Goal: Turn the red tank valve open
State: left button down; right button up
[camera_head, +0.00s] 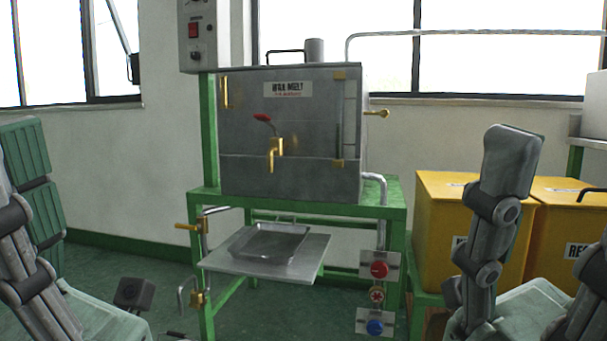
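The grey metal wax melt tank (240,120) stands on a green frame in the middle of the head view. A brass tap (275,150) sticks out of its front, with a red lever handle (263,118) at its top pointing up and to the left. Nothing touches the lever. Links of my arms show at the left and right edges. I cannot make out either gripper's fingers.
A metal tray (270,243) sits on a shelf (220,262) below the tap. Yellow bins (437,215) stand at the right. A control box with a red switch (194,30) hangs at upper left. The space before the tap looks clear.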

aim_at(378, 269)
jog(key=i+j, duration=0.4)
jog(key=j, duration=0.15)
jog(key=i+j, duration=0.4)
jog(key=j+z, duration=0.05)
jog(key=j, duration=0.05)
